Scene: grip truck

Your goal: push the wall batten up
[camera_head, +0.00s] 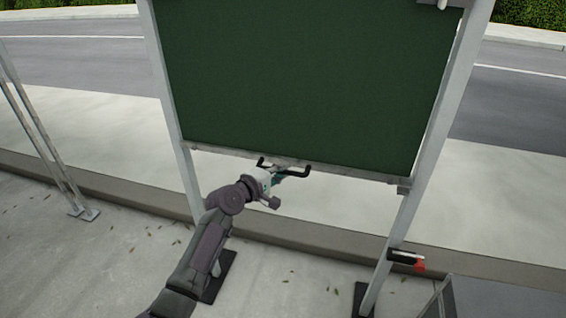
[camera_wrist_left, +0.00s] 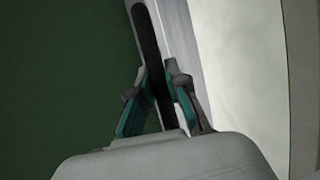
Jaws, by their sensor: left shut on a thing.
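The wall batten is a large dark green panel (camera_head: 300,75) held between two pale upright posts, with a pale rail along its lower edge. A black bar handle (camera_head: 297,174) sits at the middle of that lower edge. My left gripper (camera_head: 279,176) comes up from below and is shut on the handle. In the left wrist view, the teal fingers of the left gripper (camera_wrist_left: 160,88) sit on either side of the black handle (camera_wrist_left: 148,35), with the green panel (camera_wrist_left: 60,70) at left. The fingertips are partly hidden in the head view. My right gripper is not in view.
The right post (camera_head: 428,150) carries a black and red fitting (camera_head: 406,258) low down. A thin metal frame (camera_head: 45,135) stands at far left. A grey box-like surface (camera_head: 505,297) is at lower right. A kerb, pale pavement and road lie behind the panel.

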